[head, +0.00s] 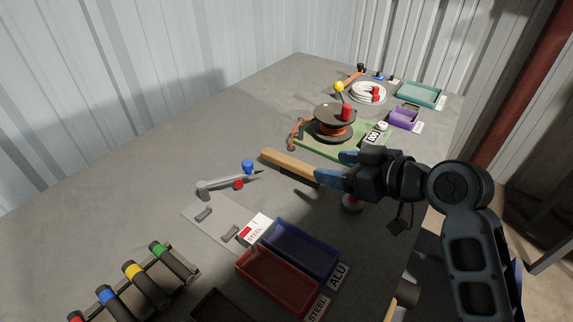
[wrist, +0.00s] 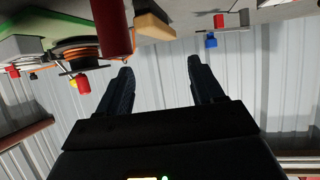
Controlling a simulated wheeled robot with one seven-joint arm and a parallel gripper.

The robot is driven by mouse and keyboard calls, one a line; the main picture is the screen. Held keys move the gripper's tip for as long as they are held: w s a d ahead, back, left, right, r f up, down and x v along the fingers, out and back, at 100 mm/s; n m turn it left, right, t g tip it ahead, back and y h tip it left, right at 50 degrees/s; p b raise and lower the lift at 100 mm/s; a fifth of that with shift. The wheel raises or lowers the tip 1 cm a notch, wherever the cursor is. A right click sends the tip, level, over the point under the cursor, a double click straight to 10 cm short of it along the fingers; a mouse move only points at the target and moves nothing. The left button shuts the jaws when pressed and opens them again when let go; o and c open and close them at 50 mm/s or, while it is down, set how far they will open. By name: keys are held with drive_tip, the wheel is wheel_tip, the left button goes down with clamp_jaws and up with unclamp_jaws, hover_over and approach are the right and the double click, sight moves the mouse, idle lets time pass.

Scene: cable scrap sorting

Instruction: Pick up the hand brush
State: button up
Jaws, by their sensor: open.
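The hand brush (head: 287,165) has a long pale wooden body and lies near the middle of the grey table in the head view. Its right end meets the outline of my gripper (head: 337,167), which partly hides it. In the wrist view, which is upside down, the wooden end of the brush (wrist: 153,27) shows above the gap between my fingertips (wrist: 159,68). The fingers are spread apart with nothing between them. I cannot tell whether a finger touches the brush.
A cable reel (head: 335,122) stands on a green board behind the brush. A hammer-like tool (head: 215,184) and a blue piece (head: 248,166) lie to its left. Blue (head: 300,248) and red (head: 277,277) trays stand in front. A red cylinder (wrist: 112,25) is close in the wrist view.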

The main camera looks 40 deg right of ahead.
approach(293, 161)
drive_tip(key=shift+p+x, duration=0.35)
drive_tip(key=shift+x, duration=0.9)
drive_tip(key=shift+p+x, duration=0.5)
drive_tip(key=shift+x, duration=2.3)
drive_tip(key=shift+c, duration=0.4)
clamp_jaws()
